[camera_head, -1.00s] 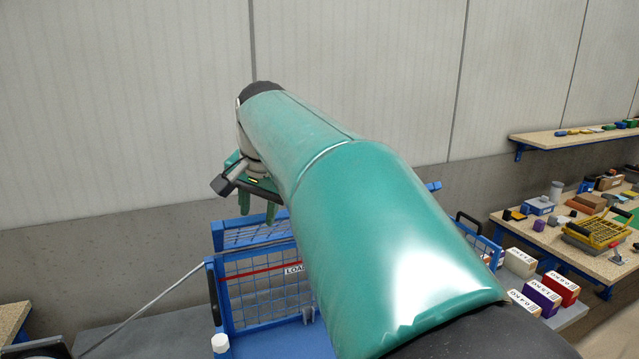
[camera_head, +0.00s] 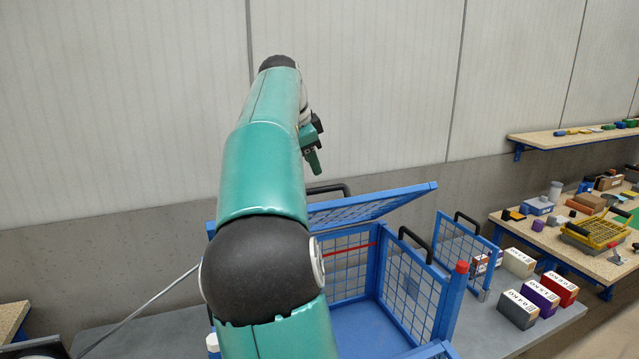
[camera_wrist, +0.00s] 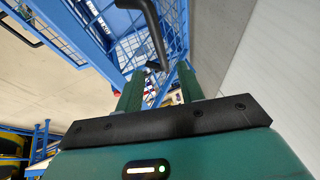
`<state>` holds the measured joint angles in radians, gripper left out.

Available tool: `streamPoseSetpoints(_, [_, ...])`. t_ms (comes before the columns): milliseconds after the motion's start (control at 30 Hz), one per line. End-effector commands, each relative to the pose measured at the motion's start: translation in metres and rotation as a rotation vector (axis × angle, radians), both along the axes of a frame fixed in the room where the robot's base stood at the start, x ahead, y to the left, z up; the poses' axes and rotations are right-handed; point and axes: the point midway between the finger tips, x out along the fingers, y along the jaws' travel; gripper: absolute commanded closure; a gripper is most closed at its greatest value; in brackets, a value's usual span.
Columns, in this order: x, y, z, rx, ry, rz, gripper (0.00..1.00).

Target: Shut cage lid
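The blue cage (camera_head: 440,308) has mesh walls and stands on a grey surface, its left part hidden behind my arm. Its blue mesh lid (camera_head: 385,203) is raised and tilted above the cage, with a black handle (camera_head: 332,188) at its far side. My gripper (camera_head: 313,162) is above and beyond the lid, pointing down, and looks apart from it. In the wrist view its two green fingers (camera_wrist: 160,88) are spread with nothing held between them. Blue mesh and a black handle (camera_wrist: 153,35) show just past the fingertips; I cannot tell whether they touch.
A blue mesh panel with a black handle (camera_head: 463,245) stands right of the cage. Several labelled boxes, including a purple one (camera_head: 541,298), sit further right. A workbench (camera_head: 570,240) with loose items is at the right. A plain wall (camera_head: 380,90) rises behind.

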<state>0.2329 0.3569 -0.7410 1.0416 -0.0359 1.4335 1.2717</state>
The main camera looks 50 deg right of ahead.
Motion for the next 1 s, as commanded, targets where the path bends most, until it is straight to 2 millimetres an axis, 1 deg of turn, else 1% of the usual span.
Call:
streamPoseSetpoints(33, [0.000,-0.004,-0.010,0.003,0.002,-0.001,0.62])
streamPoseSetpoints(200, [0.002,-0.020,-0.040,0.003,0.001,0.002,0.62])
streamPoseSetpoints(300, [0.002,-0.027,-0.054,0.003,0.001,0.002,0.62])
streamPoseSetpoints(400, [0.002,-0.033,-0.064,0.001,0.000,0.002,0.62])
streamPoseSetpoints(567, [0.003,-0.037,-0.072,0.000,-0.001,0.004,0.62])
streamPoseSetpoints(800, [0.003,-0.037,-0.072,0.000,-0.001,0.004,0.62])
streamPoseSetpoints(1000, [0.003,-0.037,-0.072,0.000,-0.001,0.004,1.00])
